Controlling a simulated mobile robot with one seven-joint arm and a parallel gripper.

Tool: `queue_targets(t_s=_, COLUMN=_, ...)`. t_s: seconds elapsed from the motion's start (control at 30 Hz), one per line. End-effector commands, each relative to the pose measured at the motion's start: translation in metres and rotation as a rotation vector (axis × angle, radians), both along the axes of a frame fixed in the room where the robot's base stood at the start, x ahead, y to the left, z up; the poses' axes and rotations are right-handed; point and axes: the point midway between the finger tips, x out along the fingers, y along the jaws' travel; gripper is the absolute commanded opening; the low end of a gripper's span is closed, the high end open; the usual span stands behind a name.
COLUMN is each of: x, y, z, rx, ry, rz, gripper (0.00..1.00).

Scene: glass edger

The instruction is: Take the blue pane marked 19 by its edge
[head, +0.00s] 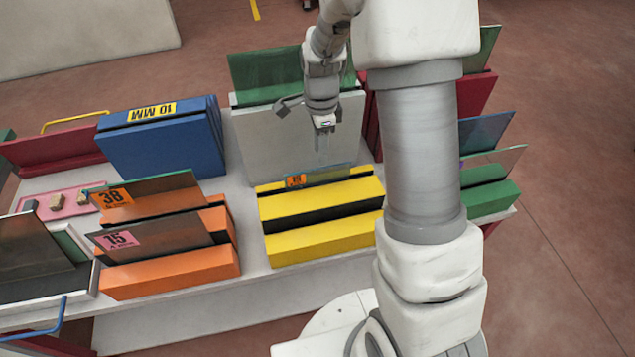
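A small blue-tinted pane (330,175) stands on edge in the back slot of the yellow rack (325,238). It bears an orange tag (295,181) at its left end, whose number is too small to read surely. My gripper (324,125) points down above and behind this pane, in front of the grey rack, and looks apart from it. A faint pale strip shows between the gripper and the pane; I cannot tell what it is. The finger opening is not clear. Another blue pane (486,133) stands at the right, partly hidden behind my arm.
Orange racks (170,272) with panes marked 38 (150,190) and 15 (160,237) stand left of the yellow rack. A blue rack (160,150) marked 10 MM and a grey rack (262,140) with a green pane (268,75) stand behind. Green racks (490,198) stand right.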

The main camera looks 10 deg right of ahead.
Motion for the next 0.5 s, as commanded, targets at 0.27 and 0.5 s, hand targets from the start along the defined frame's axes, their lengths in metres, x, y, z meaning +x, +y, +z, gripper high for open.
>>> queue_targets(t_s=0.27, x=0.0, y=0.0, z=-0.037, rx=0.0, ry=0.001, rz=0.0, gripper=0.4)
queue_targets(t_s=0.5, x=0.003, y=0.003, z=-0.058, rx=0.0, ry=0.002, rz=0.0, gripper=0.4)
